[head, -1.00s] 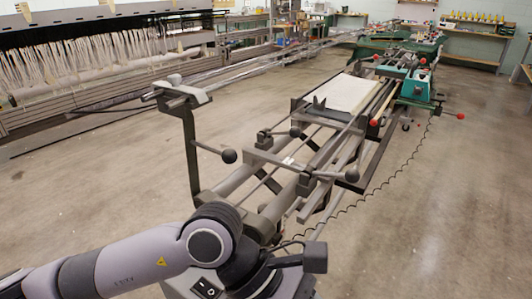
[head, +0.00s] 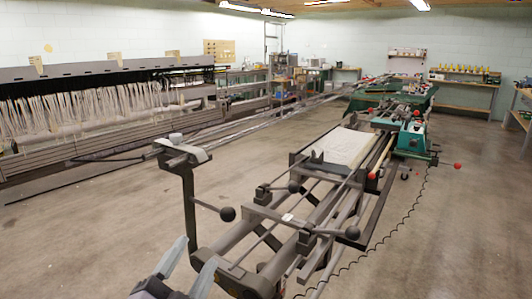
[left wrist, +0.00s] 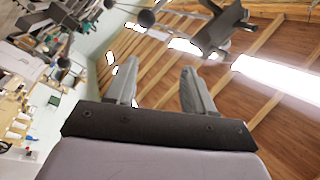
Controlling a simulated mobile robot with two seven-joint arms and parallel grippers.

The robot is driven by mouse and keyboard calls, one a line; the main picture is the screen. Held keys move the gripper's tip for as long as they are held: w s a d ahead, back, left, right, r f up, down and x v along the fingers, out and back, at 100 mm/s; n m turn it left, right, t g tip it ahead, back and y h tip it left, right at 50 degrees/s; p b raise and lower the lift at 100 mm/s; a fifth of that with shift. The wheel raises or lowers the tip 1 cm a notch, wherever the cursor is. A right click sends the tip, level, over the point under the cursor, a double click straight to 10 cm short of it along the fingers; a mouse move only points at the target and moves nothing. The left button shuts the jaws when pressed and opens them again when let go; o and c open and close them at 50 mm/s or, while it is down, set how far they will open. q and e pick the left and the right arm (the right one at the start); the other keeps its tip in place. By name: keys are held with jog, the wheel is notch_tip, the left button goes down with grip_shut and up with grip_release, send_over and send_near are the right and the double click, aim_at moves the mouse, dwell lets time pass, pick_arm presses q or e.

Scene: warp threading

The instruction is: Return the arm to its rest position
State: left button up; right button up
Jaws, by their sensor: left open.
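My left gripper (head: 188,268) shows at the bottom of the head view, left of centre, with its two grey fingers pointing up and apart. In the left wrist view my left gripper (left wrist: 158,88) is open, with nothing between its fingers, and it faces the ceiling. My right gripper is in neither view.
A metal frame machine (head: 300,222) with black ball-ended levers stands close in front of the gripper. A warp rack with white threads (head: 85,115) stands at the left. A green machine (head: 412,138) is farther back. Bare concrete floor (head: 445,240) lies at the right.

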pick_arm(q)
jog(key=s+a+f+n+g+y, duration=0.2)
jog(key=a+f+n+g+y, duration=0.3)
jog(key=f, duration=0.5)
jog(key=s+a+f+n+g, duration=0.3)
jog(key=s+f+g, duration=0.2)
jog(key=s+f, duration=0.35)
jog(key=s+a+f+n+g, duration=0.35)
jog(key=s+f+g, duration=0.3)
jog(key=s, duration=0.35)
jog(key=w+d+f+m+t+h+p, duration=0.1)
jog(key=w+d+f+t+h+p, duration=0.1)
jog(key=w+t+p, duration=0.3)
jog(key=shift+w+d+f+t+p, duration=0.15)
jog(key=shift+w+d+t+p, duration=0.25)
jog(key=shift+t+p, duration=0.85)
